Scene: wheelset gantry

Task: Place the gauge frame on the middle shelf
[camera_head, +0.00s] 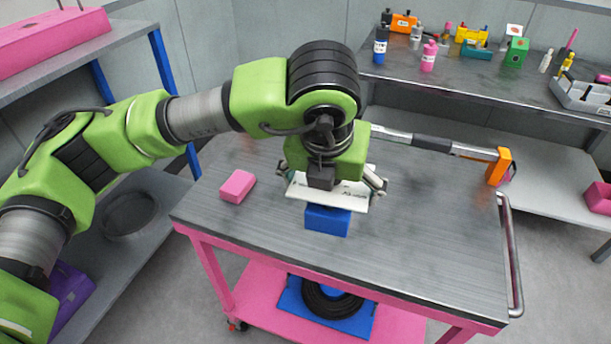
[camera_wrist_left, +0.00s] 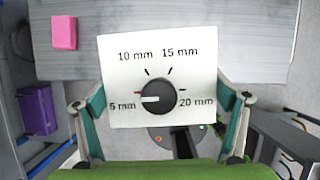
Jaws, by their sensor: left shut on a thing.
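My left gripper (camera_head: 332,188) is over the middle of the metal-topped cart. It is shut on a white panel (camera_head: 345,196), which I take to be the gauge frame. In the wrist view the panel (camera_wrist_left: 160,58) faces the camera, with a black dial and marks from 5 to 20 mm. The fingers of my left gripper (camera_wrist_left: 163,115) lie at its two sides. A blue block (camera_head: 328,220) shows just below the panel; whether they are joined or touching is unclear. A shelf unit (camera_head: 135,40) stands at the left; which shelf is the middle one is unclear. My right gripper is out of view.
A pink block (camera_head: 238,187) lies on the cart top (camera_head: 430,240). A long tool with an orange end (camera_head: 498,167) extends right behind my gripper. A bench (camera_head: 480,80) holds bottles and tools. A round dish (camera_head: 130,216) and purple box (camera_head: 72,295) occupy the lower left shelf.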

